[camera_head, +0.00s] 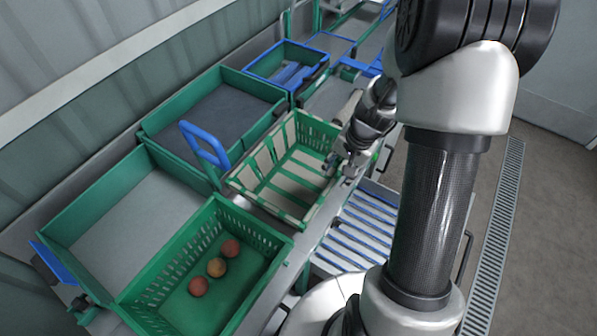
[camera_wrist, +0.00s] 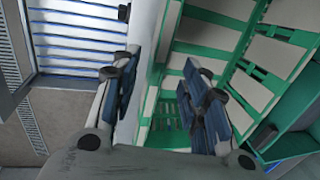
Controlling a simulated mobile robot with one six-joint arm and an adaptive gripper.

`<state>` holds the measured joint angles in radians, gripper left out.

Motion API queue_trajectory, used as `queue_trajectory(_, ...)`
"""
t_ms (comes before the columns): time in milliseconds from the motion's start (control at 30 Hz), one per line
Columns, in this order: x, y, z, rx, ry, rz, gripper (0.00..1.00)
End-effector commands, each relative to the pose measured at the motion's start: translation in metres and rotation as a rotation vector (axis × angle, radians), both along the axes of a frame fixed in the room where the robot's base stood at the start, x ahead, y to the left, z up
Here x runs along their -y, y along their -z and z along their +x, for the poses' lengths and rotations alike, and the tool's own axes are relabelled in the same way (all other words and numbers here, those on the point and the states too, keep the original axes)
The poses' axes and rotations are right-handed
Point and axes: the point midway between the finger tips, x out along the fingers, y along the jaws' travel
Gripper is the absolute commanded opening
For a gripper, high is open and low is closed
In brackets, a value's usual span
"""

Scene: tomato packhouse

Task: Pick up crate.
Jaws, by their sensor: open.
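A green crate with pale slats (camera_head: 316,133) stands in the middle of the bench in the head view. No produce shows in it. In the wrist view its green and pale slatted inside (camera_wrist: 212,48) fills the middle and right. A second green crate (camera_head: 262,228), with 3 reddish tomatoes in it, stands at the front. My gripper (camera_head: 347,166) is at the right side of the slatted crate. In the wrist view my gripper (camera_wrist: 162,75) is open, its right finger over the crate's inside and its left finger outside the crate wall. I cannot tell whether either finger touches it.
Green-walled bins (camera_head: 235,77) line the back of the bench, beside a blue upright loop (camera_head: 204,145). A blue-rimmed bin (camera_head: 262,62) stands farther off. A roller conveyor (camera_head: 357,228) lies to the right of the slatted crate, with a floor grating (camera_head: 497,215) beyond.

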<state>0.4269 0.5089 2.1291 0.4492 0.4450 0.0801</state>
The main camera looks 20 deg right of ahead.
Motion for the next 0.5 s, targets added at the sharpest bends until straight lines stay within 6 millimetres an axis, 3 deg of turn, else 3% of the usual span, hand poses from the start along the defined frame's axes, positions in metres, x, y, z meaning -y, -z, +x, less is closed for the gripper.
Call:
queue_trajectory(267, -0.002, 0.017, 0.001, -0.001, 0.0, 0.0, 0.41)
queue_trajectory(500, -0.005, 0.054, 0.003, -0.001, 0.0, -0.001, 0.41)
